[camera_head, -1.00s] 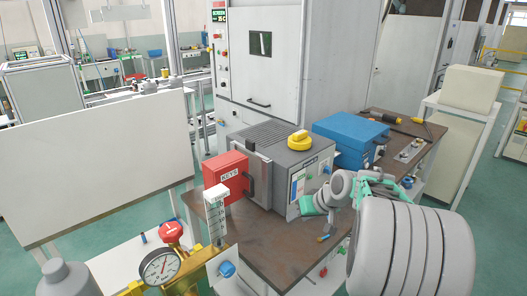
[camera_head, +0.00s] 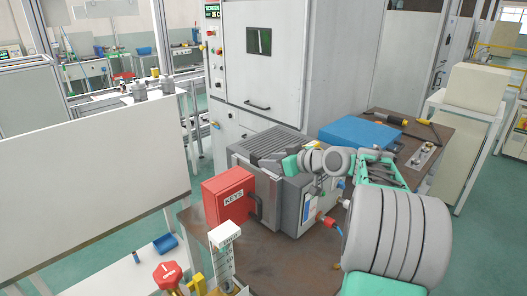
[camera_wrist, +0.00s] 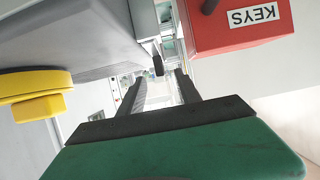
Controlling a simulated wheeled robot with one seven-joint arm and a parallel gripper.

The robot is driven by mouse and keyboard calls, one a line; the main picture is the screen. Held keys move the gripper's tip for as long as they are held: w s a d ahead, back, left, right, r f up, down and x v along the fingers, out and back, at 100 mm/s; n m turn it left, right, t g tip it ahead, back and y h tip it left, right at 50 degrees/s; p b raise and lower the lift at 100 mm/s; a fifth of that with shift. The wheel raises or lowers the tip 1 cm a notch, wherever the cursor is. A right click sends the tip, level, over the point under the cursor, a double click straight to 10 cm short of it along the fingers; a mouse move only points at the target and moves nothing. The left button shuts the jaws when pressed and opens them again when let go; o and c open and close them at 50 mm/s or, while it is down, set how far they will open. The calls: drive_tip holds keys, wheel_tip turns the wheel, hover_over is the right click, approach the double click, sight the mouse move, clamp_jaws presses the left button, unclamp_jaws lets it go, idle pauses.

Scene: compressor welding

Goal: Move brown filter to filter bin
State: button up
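My gripper (camera_head: 262,157) is above the grey machine, far to the right of both. In the wrist view its two dark fingers (camera_wrist: 158,88) are apart with nothing held between them. The filter and tray cannot be made out in the wrist view.
A red KEYS box (camera_head: 228,198) stands beside the grey machine (camera_head: 275,190) on the brown workbench (camera_head: 265,262). A yellow round part (camera_wrist: 36,95) sits on the machine. A blue case (camera_head: 355,132) is behind. A white panel (camera_head: 90,165) and a red valve knob (camera_head: 166,275) flank the white table.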

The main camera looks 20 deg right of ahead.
sight(255, 165)
drive_tip(key=shift+w+a, duration=0.15)
drive_tip(key=shift+w, duration=0.55)
drive_tip(key=p+x, duration=0.2)
drive_tip(key=x, duration=0.5)
drive_tip(key=shift+s+a, duration=0.1)
drive_tip(key=shift+s, duration=0.05)
drive_tip(key=shift+c, duration=0.4)
clamp_jaws()
idle(0.9)
